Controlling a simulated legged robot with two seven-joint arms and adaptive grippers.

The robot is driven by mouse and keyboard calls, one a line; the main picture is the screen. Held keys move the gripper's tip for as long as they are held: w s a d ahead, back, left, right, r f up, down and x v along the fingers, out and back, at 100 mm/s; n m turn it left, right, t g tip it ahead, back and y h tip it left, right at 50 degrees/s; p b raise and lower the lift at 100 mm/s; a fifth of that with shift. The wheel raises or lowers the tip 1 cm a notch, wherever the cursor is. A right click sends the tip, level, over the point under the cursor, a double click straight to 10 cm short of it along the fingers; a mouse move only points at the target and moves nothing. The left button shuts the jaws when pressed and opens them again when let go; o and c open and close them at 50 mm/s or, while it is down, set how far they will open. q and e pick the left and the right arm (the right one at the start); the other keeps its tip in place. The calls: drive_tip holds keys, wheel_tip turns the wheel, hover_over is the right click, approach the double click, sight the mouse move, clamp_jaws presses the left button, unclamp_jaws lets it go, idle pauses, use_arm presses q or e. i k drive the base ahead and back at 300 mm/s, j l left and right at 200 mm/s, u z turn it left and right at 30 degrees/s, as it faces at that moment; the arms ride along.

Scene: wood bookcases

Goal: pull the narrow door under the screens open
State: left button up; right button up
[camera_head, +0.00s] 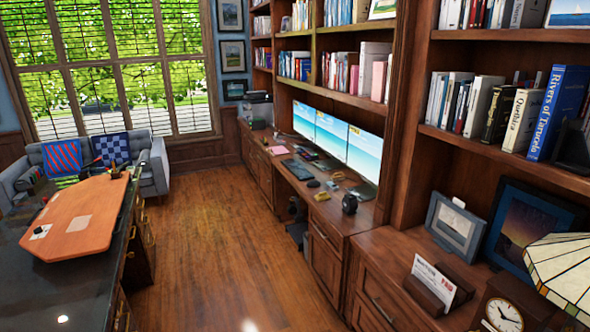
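Three bright screens (332,135) stand in a row on the long wooden counter against the right wall. Below the counter, near the right screen, is a narrow wooden cabinet door (324,263) with a panelled front. It looks shut, and I see it at a steep angle. A metal handle (321,234) shows near its top. Neither of my grippers is in view.
The wooden floor (215,230) is clear between the cabinets and the dark-topped desk (65,285) on the left. A dark object (297,232) stands in the knee space under the counter. A grey sofa (150,165) is at the back left.

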sight(326, 267)
drive_tip(key=i+j+u, duration=0.15)
drive_tip(key=i, duration=0.75)
drive_tip(key=i+j+u, duration=0.2)
drive_tip(key=i, duration=0.75)
